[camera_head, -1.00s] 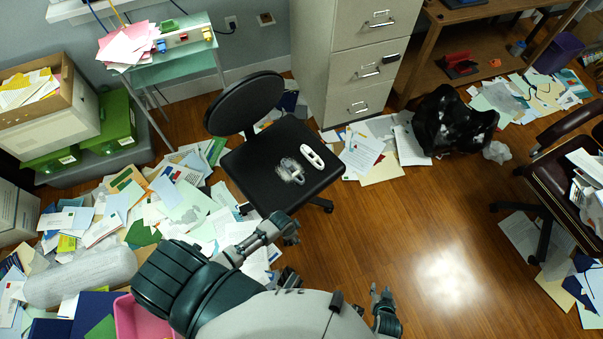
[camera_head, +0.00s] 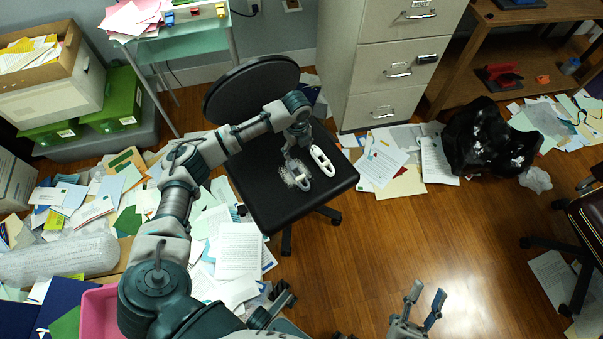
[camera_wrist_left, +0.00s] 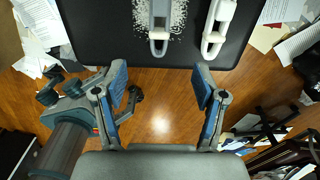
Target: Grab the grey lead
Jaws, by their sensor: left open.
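A grey lead (camera_head: 302,182) lies on the black chair seat (camera_head: 248,190), with a pale speckled patch beside it. It also shows at the top of the left wrist view (camera_wrist_left: 159,35). A similar white lead (camera_head: 321,160) lies just to its right on the seat and in the left wrist view (camera_wrist_left: 216,30). My left gripper (camera_head: 292,152) reaches over the seat at the grey lead; in the left wrist view its fingers (camera_wrist_left: 160,82) are spread and empty, with the grey lead ahead between their lines. My right gripper (camera_head: 425,300) is open and empty, low over the floor.
The chair backrest (camera_head: 250,88) stands behind the seat. A filing cabinet (camera_head: 395,65) is behind right, and a black bag (camera_head: 487,138) lies farther right. Papers (camera_head: 240,250) litter the floor at left. Bare wood floor (camera_head: 370,240) lies right of the chair.

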